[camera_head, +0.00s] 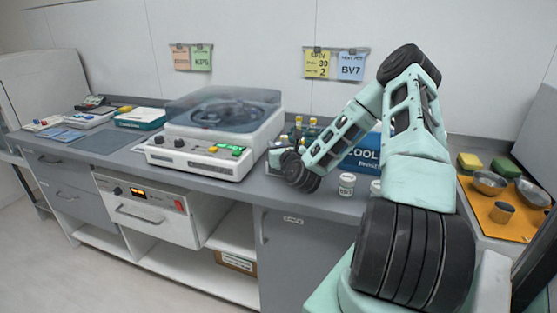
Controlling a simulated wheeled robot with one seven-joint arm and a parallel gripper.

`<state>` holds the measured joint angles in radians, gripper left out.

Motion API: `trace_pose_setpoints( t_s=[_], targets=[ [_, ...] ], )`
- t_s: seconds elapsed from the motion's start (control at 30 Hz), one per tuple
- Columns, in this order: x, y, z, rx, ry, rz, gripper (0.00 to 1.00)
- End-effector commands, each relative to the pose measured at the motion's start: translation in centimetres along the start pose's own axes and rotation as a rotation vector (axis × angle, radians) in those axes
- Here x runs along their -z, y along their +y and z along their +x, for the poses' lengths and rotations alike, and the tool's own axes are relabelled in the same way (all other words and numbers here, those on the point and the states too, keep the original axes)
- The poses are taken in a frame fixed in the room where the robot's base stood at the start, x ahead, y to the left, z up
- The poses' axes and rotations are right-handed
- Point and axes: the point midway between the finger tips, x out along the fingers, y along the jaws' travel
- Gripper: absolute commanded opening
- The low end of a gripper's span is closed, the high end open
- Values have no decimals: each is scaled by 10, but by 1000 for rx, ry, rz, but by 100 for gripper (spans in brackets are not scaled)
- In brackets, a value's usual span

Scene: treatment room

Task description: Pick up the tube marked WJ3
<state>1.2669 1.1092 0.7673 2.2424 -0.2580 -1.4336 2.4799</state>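Several tubes with yellow caps (312,121) stand upright on the counter right of the centrifuge, partly hidden behind my arm. Their labels are too small to read, so I cannot tell which one is marked WJ3. My arm reaches from the right over the counter. My gripper end (291,163) is low in front of the tubes. Its fingers are hidden or too dark to make out, so whether it is open or touches anything does not show.
The centrifuge (196,150) with a clear lid stands left of my gripper. A blue cool box (362,155) is behind my arm. White jars (346,183) stand near the counter's front edge.

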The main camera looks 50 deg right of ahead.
Motion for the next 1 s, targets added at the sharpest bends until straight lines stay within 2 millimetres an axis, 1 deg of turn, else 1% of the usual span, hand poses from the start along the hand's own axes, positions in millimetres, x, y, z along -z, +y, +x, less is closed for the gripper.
trace_pose_setpoints(
  t_s=[0.1,0.13,0.23,0.5,0.57,0.63,0.73,0.9,1.0],
  targets=[
    [0,0,0,0,0,0,33],
    [0,0,0,0,0,0,28],
    [0,0,0,0,0,0,0],
    [0,0,0,0,0,0,0],
    [-3,0,0,0,-1,0,0],
    [-9,0,0,0,-3,0,0],
    [-26,-1,0,1,-4,-2,0],
    [-61,-1,0,1,-5,-2,0],
    [-78,-1,0,1,-3,-2,0]
  ],
)
